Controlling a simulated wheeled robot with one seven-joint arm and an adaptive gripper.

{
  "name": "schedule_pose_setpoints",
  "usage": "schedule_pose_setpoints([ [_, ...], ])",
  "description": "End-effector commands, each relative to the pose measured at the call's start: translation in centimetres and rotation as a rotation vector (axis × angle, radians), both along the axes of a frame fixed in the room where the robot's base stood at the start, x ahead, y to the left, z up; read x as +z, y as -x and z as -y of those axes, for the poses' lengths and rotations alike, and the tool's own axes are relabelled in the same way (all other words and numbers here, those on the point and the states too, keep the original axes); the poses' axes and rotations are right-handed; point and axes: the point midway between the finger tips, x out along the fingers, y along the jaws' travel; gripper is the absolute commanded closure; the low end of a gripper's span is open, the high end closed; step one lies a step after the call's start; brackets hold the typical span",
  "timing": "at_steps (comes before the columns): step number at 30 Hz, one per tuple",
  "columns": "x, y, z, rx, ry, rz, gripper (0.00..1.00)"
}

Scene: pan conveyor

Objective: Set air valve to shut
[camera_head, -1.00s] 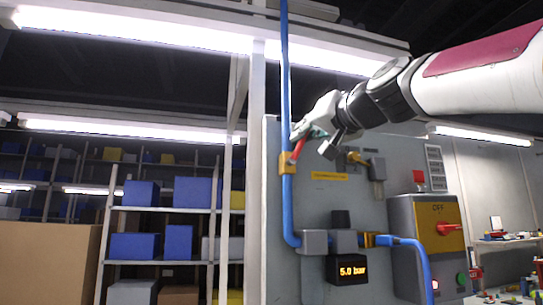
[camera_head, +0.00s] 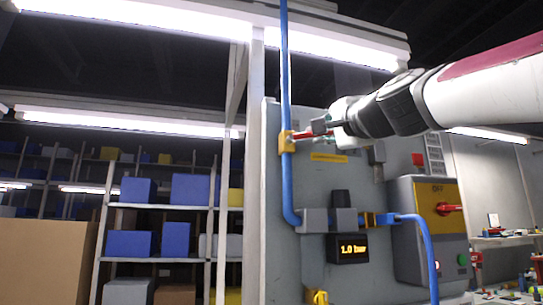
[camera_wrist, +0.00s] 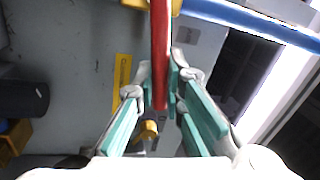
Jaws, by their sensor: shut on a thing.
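The air valve has a yellow body (camera_head: 286,142) on a vertical blue pipe (camera_head: 286,80). Its red lever (camera_head: 302,135) points right from the body, about level and across the pipe. My gripper (camera_head: 322,128) is at the lever's outer end, coming from the right. In the wrist view the red lever (camera_wrist: 160,50) runs between the two teal-padded fingers, and my gripper (camera_wrist: 163,90) is shut on it. The lever's tip is partly hidden by the fingers in the head view. The pressure display (camera_head: 351,248) reads 1.0 bar.
The grey panel (camera_head: 320,190) stands behind the valve. A grey and yellow switch box (camera_head: 438,200) with a red handle is at right. Shelves with blue boxes (camera_head: 190,188) stand at left.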

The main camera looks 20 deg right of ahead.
Motion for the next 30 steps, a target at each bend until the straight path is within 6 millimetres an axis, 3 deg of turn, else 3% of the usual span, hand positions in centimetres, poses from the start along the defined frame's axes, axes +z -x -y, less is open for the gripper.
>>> schedule_pose_setpoints([
  [12,-1.4,0.0,0.2,-0.002,-0.198,-0.002,1.0],
  [29,-1.7,-0.1,0.2,-0.002,-0.231,-0.004,1.0],
  [30,-1.7,-0.1,0.2,-0.001,-0.23,-0.004,0.88],
])
